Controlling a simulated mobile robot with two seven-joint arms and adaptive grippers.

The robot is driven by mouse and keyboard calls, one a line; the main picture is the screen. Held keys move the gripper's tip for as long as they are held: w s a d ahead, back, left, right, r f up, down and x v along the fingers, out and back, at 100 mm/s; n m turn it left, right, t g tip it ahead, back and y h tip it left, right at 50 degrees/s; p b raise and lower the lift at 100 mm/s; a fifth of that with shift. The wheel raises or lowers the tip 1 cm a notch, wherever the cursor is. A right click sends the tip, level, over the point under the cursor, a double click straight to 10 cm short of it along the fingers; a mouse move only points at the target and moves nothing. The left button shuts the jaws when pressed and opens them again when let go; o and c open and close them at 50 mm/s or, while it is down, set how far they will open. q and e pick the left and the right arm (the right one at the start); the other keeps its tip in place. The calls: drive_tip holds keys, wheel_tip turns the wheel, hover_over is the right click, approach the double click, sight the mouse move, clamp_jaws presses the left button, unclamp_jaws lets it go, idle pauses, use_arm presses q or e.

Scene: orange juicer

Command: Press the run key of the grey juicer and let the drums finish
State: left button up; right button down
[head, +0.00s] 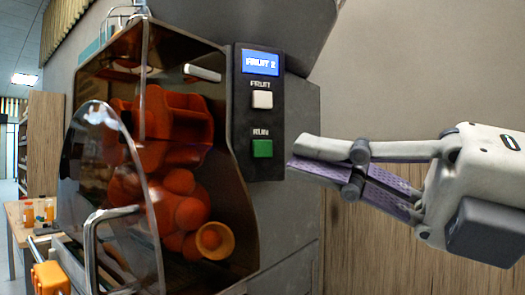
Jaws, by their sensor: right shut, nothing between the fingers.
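The grey juicer (303,110) fills the middle of the head view. Its dark control panel (272,187) carries a blue display (260,62) that seems to read "FRUIT 2". Below it are a white key (262,99) labelled FRUIT and the green run key (262,148) labelled RUN. Orange-red drums (175,135) show inside behind a clear cover. My right gripper (297,158) is shut and empty. Its tips are just right of the green key, close to the panel edge; I cannot tell whether they touch it. My left gripper is not in view.
A clear curved cover (105,190) with a metal handle (97,245) stands at the juicer's front left. The space right of the juicer holds only my right arm, before a wall.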

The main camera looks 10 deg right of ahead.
sight(273, 156)
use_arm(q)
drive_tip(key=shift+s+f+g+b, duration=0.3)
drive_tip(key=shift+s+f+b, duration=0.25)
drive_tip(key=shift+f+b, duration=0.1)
use_arm(e)
drive_tip(key=shift+w+a, duration=0.2)
drive_tip(key=shift+w, duration=1.3)
drive_tip(key=shift+w+a, duration=0.2)
drive_tip(key=shift+w, duration=1.25)
drive_tip(key=shift+w+a, duration=0.2)
drive_tip(key=shift+w, duration=1.3)
drive_tip(key=shift+w, duration=0.1)
drive_tip(key=shift+w, duration=0.3)
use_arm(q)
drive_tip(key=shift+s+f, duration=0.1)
use_arm(e)
drive_tip(key=shift+w+a, duration=0.1)
drive_tip(key=shift+w, duration=0.35)
drive_tip(key=shift+s, duration=0.9)
